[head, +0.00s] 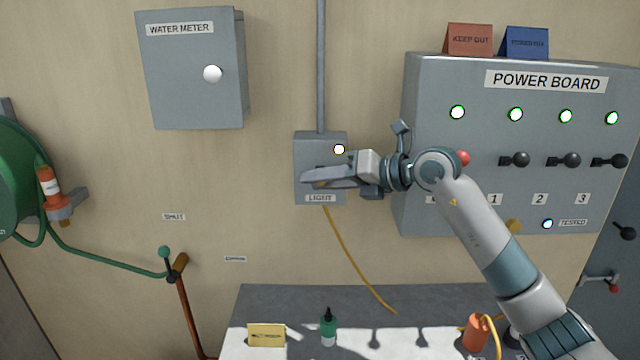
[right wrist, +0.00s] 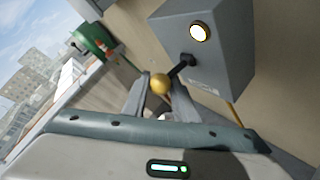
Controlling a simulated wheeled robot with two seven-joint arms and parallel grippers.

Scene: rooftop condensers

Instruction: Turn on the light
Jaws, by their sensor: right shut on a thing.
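The grey light box (head: 304,152), labelled LIGHT, is on the wall at the middle of the head view. Its round lamp (head: 339,149) glows pale yellow and also shows lit in the right wrist view (right wrist: 200,32). A black lever with a brass-coloured ball knob (right wrist: 160,84) sticks out of the box. My right gripper (head: 314,180) is in front of the box, with its fingers shut on the knob. In the head view the gripper hides the lever and most of the knob. My left gripper is not in view.
The power board (head: 450,80), with several levers and lit green lamps, is close on the right, behind my right arm. A water meter cabinet (head: 195,100) is at the upper left. Below, a bench (head: 300,300) holds a green bottle (head: 328,328) and a yellow card (head: 266,335).

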